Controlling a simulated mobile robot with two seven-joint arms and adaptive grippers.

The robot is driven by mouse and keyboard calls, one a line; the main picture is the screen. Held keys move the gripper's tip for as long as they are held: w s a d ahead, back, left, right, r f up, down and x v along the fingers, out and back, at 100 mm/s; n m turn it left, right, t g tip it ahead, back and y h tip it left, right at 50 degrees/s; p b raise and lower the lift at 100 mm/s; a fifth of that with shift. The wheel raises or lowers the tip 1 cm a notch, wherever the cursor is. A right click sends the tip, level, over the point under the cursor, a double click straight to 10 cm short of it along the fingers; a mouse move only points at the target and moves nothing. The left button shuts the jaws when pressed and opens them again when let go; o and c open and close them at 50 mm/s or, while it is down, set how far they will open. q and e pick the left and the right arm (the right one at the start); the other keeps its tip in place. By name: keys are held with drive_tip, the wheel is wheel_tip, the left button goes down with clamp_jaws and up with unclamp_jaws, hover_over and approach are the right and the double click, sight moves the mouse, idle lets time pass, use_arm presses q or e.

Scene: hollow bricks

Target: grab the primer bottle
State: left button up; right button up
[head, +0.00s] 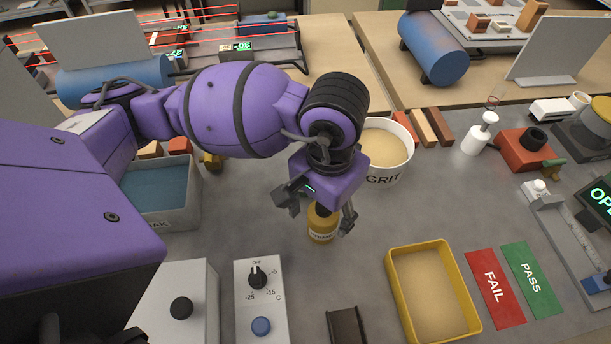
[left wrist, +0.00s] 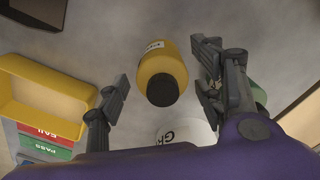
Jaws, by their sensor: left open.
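The primer bottle (head: 322,226) is a small amber-yellow bottle with a pale label whose text is hard to read. It stands on the grey bench, and its top is hidden beneath my left gripper (head: 315,210) in the head view. That gripper is open above the bottle, with one finger to either side. In the left wrist view, the bottle (left wrist: 162,68) shows its dark cap and lies between the spread fingers of my left gripper (left wrist: 162,72), with gaps on both sides. My right gripper is not in view.
A white GRIT bucket (head: 390,165) stands close behind and right of the bottle. A yellow tray (head: 397,296) lies to the front right, with FAIL (head: 495,287) and PASS (head: 532,280) mats beside it. A dial box (head: 260,302) stands front left. A grey tub (head: 166,222) is left.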

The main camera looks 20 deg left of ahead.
sight(325, 219)
use_arm(q)
drive_tip(key=shift+w+d+f, duration=0.15)
drive_tip(key=shift+f, duration=1.7)
drive_tip(key=c, duration=1.4)
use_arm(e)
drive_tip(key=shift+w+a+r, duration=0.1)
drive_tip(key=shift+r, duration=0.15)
use_arm(q)
drive_tip(key=shift+r, duration=0.15)
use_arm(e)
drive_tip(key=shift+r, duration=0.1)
